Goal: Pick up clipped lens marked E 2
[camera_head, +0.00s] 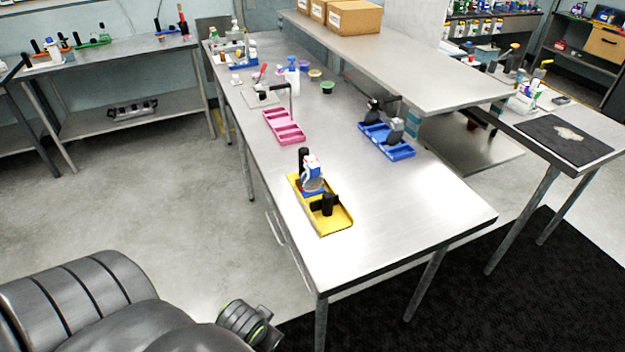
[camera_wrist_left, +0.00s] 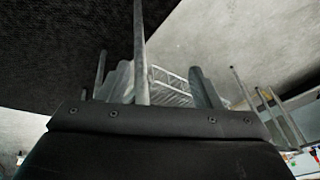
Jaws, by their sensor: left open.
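No marking E 2 can be read in either view, and I cannot tell which small item is the clipped lens. In the head view, a yellow tray (camera_head: 336,222) on the near metal table holds black upright parts and a white and blue piece (camera_head: 312,172). A pink tray (camera_head: 290,135) lies farther back with a thin dark post at its edge. A blue tray (camera_head: 401,153) at the right holds black and grey parts. My left gripper (camera_wrist_left: 150,85) shows in the wrist view, open and empty, away from the trays. My right gripper is not in view.
The metal table (camera_head: 420,215) has clear room at its near right end. A raised shelf (camera_head: 400,50) with cardboard boxes (camera_head: 355,18) overhangs its far right side. Small coloured cups and a white bottle (camera_head: 293,77) stand farther back. Table legs show in the wrist view.

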